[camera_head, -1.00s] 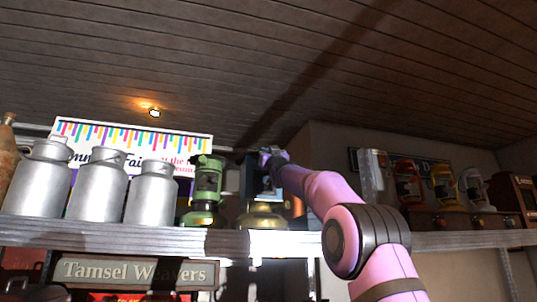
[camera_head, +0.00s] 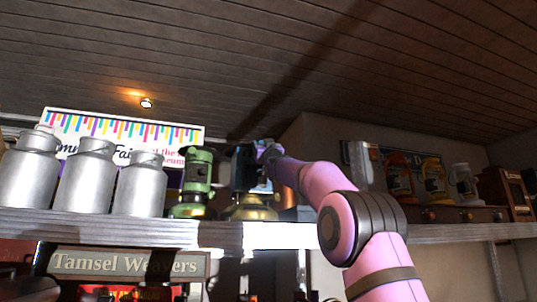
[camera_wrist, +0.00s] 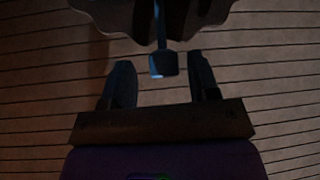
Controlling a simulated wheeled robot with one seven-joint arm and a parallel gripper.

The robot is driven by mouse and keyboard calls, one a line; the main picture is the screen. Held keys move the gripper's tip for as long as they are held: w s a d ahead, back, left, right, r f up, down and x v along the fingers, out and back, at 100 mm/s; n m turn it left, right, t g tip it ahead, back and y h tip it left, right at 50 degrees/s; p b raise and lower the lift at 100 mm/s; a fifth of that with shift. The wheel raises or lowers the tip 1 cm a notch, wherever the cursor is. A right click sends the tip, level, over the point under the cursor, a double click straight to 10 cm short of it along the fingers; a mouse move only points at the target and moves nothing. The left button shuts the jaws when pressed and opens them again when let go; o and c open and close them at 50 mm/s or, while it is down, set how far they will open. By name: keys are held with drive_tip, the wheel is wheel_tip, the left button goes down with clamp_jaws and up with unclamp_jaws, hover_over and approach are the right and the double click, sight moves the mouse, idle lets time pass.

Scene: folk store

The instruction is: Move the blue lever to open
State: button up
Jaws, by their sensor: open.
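The blue lever (camera_wrist: 162,62) shows in the wrist view as a thin stem with a flat paddle end, hanging from a dark scalloped body at the top of the picture. My gripper (camera_wrist: 162,88) is open, with one finger on each side, and the paddle end lies between and slightly beyond the fingertips. I cannot see contact with either finger. In the head view my gripper (camera_head: 262,158) reaches up to a dark lamp-like object with a brass base (camera_head: 250,207) on the shelf. The lever is hard to make out there, partly hidden by my arm.
A green lantern (camera_head: 192,185) stands just left of the brass-based object. Several metal milk cans (camera_head: 88,180) stand further left on the shelf (camera_head: 120,228). Colored lanterns (camera_head: 433,178) stand on the right shelf. A sign (camera_head: 125,138) hangs behind the cans.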

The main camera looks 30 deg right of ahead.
drive_tip(key=v, duration=1)
drive_tip(key=shift+s+f, duration=0.1)
idle(0.8)
drive_tip(key=s+a+f+g+y, duration=0.1)
drive_tip(key=s+a+f+g, duration=0.4)
drive_tip(key=s+f, duration=0.7)
drive_tip(key=s+a+f+g+y, duration=0.1)
drive_tip(key=s+a+f+g, duration=0.5)
drive_tip(key=f, duration=1.7)
drive_tip(key=s+a+f+g+y, duration=0.2)
drive_tip(key=s+a+f+g, duration=0.4)
drive_tip(key=s+f, duration=1.1)
drive_tip(key=s+g, duration=0.2)
drive_tip(key=g, duration=0.2)
drive_tip(key=shift+m, duration=0.3)
